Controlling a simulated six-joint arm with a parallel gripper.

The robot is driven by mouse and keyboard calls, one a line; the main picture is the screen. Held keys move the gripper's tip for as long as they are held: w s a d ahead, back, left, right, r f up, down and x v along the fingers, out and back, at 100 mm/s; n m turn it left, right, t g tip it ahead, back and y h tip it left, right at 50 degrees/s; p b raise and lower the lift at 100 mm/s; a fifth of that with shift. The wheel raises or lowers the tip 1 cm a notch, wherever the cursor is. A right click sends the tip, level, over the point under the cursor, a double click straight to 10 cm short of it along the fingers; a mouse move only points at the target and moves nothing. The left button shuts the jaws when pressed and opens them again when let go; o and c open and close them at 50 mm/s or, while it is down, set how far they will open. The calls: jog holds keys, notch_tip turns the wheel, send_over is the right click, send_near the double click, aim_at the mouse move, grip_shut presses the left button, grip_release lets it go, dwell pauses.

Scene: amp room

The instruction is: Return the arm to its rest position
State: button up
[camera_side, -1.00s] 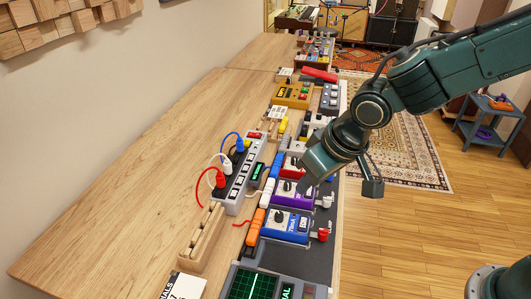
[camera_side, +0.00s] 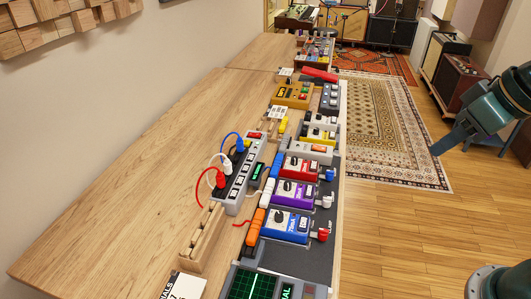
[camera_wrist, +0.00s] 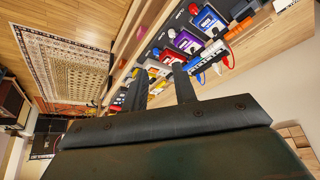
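My gripper (camera_side: 446,141) is at the right edge of the side view, out over the wooden floor and the edge of the rug, well clear of the bench. In the wrist view my gripper (camera_wrist: 160,85) shows two dark fingers with a gap between them. The gap is empty, so it is open. The pedal board (camera_side: 318,254) lies along the bench edge with blue (camera_side: 287,226), purple (camera_side: 293,194) and red (camera_side: 299,168) pedals on it. Most of my arm is outside the side view.
A power strip (camera_side: 238,184) with red, white and blue plugs stands on the wooden bench (camera_side: 130,205). A wooden slotted rack (camera_side: 202,240) is in front of it. A patterned rug (camera_side: 384,130) and open floor lie right of the bench. An amplifier (camera_side: 456,84) stands at the back right.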

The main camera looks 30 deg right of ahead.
jog(key=s, duration=0.1)
jog(key=s+d, duration=0.1)
jog(key=s, duration=0.1)
jog(key=s+d, duration=0.1)
jog(key=s, duration=0.1)
jog(key=shift+s+d+r, duration=0.1)
jog(key=shift+s+d, duration=0.05)
jog(key=shift+d, duration=0.05)
